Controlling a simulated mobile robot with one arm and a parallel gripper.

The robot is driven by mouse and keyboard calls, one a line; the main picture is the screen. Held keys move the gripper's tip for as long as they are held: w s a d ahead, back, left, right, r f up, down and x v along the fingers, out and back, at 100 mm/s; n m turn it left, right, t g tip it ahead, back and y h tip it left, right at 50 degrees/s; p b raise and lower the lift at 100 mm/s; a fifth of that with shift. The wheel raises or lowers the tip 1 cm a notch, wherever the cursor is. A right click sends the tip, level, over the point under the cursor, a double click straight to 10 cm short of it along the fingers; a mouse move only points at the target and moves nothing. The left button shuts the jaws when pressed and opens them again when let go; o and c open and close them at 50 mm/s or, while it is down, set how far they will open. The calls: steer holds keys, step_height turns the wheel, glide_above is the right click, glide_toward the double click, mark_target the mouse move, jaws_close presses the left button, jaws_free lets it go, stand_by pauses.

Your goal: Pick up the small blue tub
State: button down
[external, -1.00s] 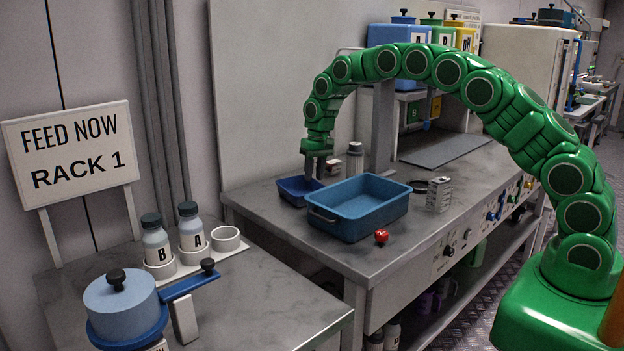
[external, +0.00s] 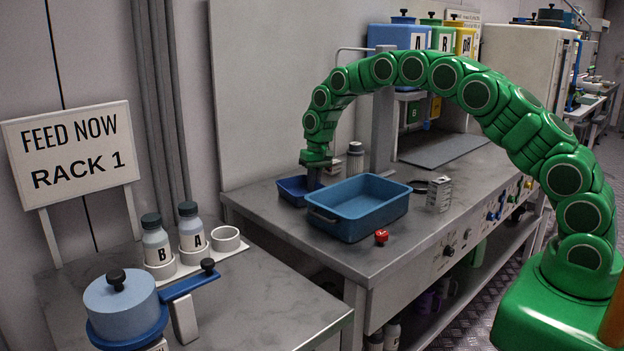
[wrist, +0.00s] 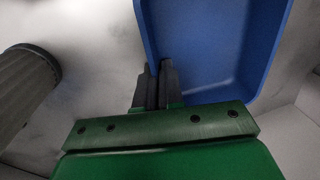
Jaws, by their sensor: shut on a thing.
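The small blue tub (external: 288,193) is a dark blue open box on the grey worktop, left of the larger blue tray (external: 345,228). In the wrist view its empty inside (wrist: 215,45) fills the upper middle. My gripper (external: 313,183) points down at the tub's right side. In the wrist view my dark fingers (wrist: 158,80) are close together at the tub's near-left wall, one on each side, shut on it. The tub seems level and on the worktop; a small gap beneath it could not be made out.
A grey capped bottle (external: 355,160) stands close behind my gripper and shows at left in the wrist view (wrist: 22,90). A lower bench at left holds bottles.

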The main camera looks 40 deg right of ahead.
steer(key=shift+r, duration=0.1)
steer(key=shift+s+r, duration=0.1)
steer(key=shift+r, duration=1.45)
steer(key=shift+s+r, duration=0.45)
steer(key=s+d+r, duration=0.1)
steer(key=s+r, duration=0.7)
steer(key=s, duration=0.5)
steer(key=shift+d+r, duration=0.25)
steer(key=shift+r, duration=0.15)
